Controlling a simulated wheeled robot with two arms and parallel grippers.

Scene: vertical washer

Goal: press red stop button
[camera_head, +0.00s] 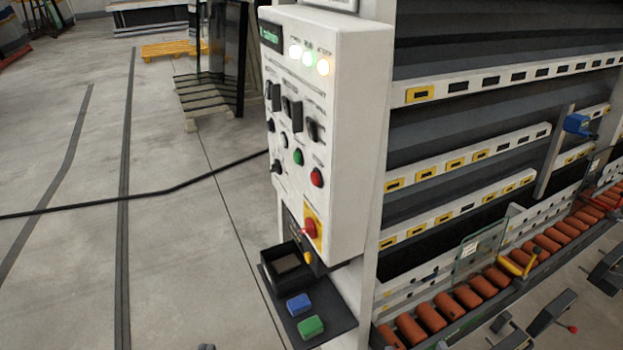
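A white control box (345,120) stands upright in the middle, its panel facing left. A round red button (316,177) sits low on the panel's right side. A green button (298,157) is just above and left of it. Lower down, a larger red knob (310,228) sits on a yellow plate. The labels are too small to read, so I cannot tell which red control is marked stop. Neither of my grippers can be made out. A small dark shape at the bottom edge is too cut off to identify. Nothing touches the panel.
Below the box, a dark shelf (338,325) holds a black open bin (283,262), a blue block (299,304) and a green block (311,327). The washer's orange rollers (468,296) run along the right. A black cable (150,191) crosses the open floor on the left.

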